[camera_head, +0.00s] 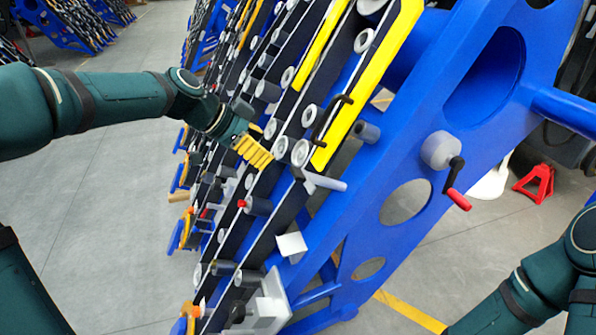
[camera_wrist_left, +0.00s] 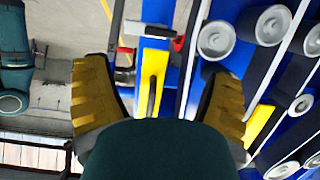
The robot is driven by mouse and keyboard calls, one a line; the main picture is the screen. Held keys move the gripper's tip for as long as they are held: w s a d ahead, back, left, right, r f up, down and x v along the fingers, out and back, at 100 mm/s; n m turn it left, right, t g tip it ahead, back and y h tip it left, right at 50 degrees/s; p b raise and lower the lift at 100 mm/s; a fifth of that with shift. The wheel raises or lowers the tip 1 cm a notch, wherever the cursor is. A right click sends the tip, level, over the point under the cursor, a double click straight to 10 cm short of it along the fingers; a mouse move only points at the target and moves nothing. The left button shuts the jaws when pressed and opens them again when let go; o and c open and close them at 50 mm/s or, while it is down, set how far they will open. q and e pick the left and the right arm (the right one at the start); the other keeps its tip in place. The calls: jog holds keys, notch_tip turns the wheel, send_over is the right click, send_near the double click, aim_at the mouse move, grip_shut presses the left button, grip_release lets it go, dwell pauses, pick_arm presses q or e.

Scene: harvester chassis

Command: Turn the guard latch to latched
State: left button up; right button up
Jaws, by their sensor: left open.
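My left gripper (camera_head: 253,151) is open, its yellow fingers close to the rollers beside the yellow guard (camera_head: 378,70). A black handle (camera_head: 333,118) stands on the guard. Below it a light grey lever (camera_head: 322,182) sticks out to the right; it may be the guard latch, but I cannot tell for sure. In the left wrist view the open fingers (camera_wrist_left: 160,100) show nothing held between them, and the yellow guard (camera_wrist_left: 154,65) with its black handle (camera_wrist_left: 151,97) appears beyond. My right gripper is out of view.
A grey hub (camera_head: 438,150) with a black crank and red grip (camera_head: 458,199) sits on the blue chassis frame (camera_head: 400,160). Several rollers line the sloping side. A red stand (camera_head: 536,183) is on the floor at the right. Open floor (camera_head: 110,215) lies left.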

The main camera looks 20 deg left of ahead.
aim_at(297, 171)
pick_arm(q)
jog(key=x, duration=1)
jog(key=shift+w+d+f, duration=0.15)
jog(key=shift+d+f, duration=0.05)
jog(key=shift+f, duration=0.05)
jog(key=c, duration=1.2)
